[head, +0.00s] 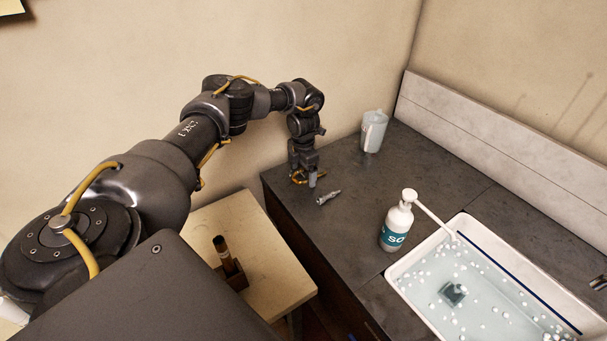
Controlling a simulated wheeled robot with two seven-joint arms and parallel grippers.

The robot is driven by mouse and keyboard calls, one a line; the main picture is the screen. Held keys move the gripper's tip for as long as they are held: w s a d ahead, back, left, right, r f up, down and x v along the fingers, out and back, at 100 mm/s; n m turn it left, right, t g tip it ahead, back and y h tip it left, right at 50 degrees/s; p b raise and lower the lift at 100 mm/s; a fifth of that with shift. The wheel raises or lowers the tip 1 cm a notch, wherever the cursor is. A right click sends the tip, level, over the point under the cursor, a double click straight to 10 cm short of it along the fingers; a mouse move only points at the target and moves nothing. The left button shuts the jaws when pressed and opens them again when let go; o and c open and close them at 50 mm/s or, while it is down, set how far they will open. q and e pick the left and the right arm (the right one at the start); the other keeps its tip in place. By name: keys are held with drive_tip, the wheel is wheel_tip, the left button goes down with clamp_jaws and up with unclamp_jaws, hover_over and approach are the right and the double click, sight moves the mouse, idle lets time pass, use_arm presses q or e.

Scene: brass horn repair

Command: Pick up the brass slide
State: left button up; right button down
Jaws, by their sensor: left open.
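A small brass-coloured loop (297,178), which looks like the brass slide, is at the near left part of the dark countertop. My left gripper (306,179) points down right at it, with its jaws open. The fingers partly cover the loop, and I cannot tell whether they touch it. A small silvery piece (329,197), shaped like a mouthpiece, lies on the counter just right of the gripper. My right gripper is not in view.
A clear jug (374,131) stands behind on the counter (440,165). A white bottle (396,228) with a teal label stands beside a sink of foamy water (480,300). A low wooden table (255,235) at left holds a dark brown cylinder (223,253) in a block.

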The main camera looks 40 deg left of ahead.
use_arm(q)
drive_tip(key=c, duration=1.1)
drive_tip(key=shift+r, duration=0.1)
drive_tip(key=shift+r+b, duration=0.55)
drive_tip(key=shift+b, duration=0.1)
drive_tip(key=shift+w+r+b, duration=0.1)
drive_tip(key=shift+r+b, duration=0.55)
drive_tip(key=shift+r, duration=0.05)
drive_tip(key=s+d+r, duration=0.8)
drive_tip(key=s+r, duration=0.2)
drive_tip(key=s, duration=0.1)
drive_tip(key=shift+s+d+r+b, duration=0.2)
drive_tip(key=shift+d+b, duration=0.05)
drive_tip(key=shift+b, duration=0.15)
